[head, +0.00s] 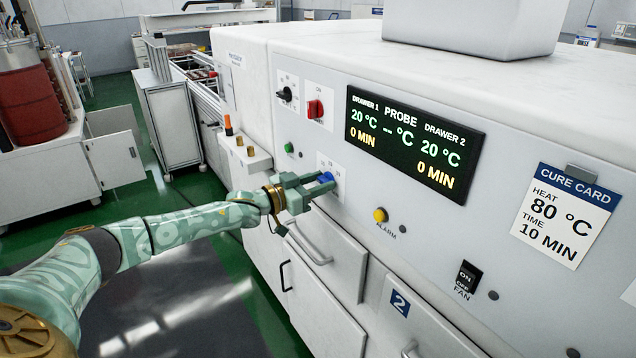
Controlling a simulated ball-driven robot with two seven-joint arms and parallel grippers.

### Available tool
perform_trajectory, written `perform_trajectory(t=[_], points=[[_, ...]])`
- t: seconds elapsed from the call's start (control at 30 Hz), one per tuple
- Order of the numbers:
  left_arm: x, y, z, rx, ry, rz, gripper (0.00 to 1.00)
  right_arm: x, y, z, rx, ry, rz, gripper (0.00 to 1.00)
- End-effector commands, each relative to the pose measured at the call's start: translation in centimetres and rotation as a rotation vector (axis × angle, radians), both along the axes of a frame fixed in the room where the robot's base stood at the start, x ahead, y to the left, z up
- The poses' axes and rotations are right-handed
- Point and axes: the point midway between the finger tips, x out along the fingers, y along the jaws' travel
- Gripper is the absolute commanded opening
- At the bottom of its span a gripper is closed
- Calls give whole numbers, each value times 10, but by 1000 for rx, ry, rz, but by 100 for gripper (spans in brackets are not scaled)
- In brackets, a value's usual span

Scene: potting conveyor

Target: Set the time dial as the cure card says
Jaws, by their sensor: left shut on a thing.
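The cure card (565,216) is clipped to the right of the white panel and reads heat 80 °C, time 10 min. A blue dial (327,177) sits on a small white scale plate (338,172) low on the panel's left. My left gripper (322,183) is shut on the blue dial, and its fingers hide part of it and of the scale. The display (412,144) shows 20 °C and 0 MIN for both drawer 1 and drawer 2. My right gripper is not in view.
A black knob (285,94), a red knob (315,109) and a green button (289,147) are near the dial. A yellow alarm button (380,215) and a fan switch (466,277) are right of it. Drawers with handles (310,246) lie below. Green floor is open at left.

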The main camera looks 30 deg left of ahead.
Motion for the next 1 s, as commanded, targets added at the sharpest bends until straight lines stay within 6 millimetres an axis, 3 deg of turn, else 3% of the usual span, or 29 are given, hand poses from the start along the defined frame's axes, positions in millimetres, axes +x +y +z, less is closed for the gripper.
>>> perform_trajectory(t=[1.0], points=[[-1,-2,-2,631,-260,0,15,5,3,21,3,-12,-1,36]])
